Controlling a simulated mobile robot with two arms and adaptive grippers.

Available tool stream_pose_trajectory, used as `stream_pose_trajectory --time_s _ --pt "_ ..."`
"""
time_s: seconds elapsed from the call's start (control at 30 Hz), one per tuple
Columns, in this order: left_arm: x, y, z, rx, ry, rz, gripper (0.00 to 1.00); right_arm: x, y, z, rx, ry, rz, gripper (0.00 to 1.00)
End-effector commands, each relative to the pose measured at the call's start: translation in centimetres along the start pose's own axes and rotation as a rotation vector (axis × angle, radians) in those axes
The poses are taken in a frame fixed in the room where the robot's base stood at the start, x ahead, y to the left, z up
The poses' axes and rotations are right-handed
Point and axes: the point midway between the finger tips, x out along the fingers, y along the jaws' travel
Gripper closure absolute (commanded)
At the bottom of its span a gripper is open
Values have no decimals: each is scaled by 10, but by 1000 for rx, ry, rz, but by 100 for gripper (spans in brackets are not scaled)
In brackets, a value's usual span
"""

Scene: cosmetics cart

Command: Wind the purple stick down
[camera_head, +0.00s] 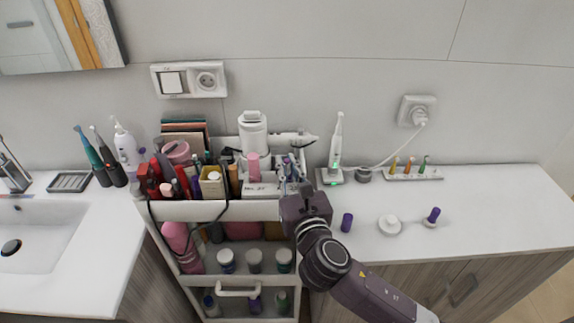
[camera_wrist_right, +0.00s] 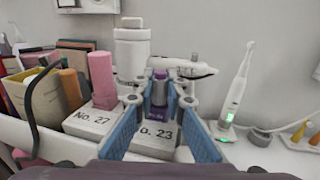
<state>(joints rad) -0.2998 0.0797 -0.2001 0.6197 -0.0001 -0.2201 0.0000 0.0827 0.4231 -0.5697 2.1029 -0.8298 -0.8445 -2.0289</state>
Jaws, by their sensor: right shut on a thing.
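My right gripper (camera_wrist_right: 160,92) is shut on the tube, one finger on each side. In the head view my right gripper (camera_head: 292,180) reaches over the cart's right end and hides most of the stick. How far the purple tip stands out is hard to tell. My left gripper is not in view.
A pink stick (camera_wrist_right: 102,80) on the No. 27 box (camera_wrist_right: 92,122) is close on the left. The cart (camera_head: 215,211) is crowded. An electric toothbrush (camera_head: 337,140) stands right of it. A purple cylinder (camera_head: 347,222) and a white round item (camera_head: 390,226) are on the right counter.

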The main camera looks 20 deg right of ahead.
Motion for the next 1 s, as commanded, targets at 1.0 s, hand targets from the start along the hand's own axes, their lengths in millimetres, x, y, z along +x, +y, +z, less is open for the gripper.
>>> stream_pose_trajectory --time_s 1.0 --pt "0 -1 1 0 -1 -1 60 -37 1 -2 -1 4 3 70"
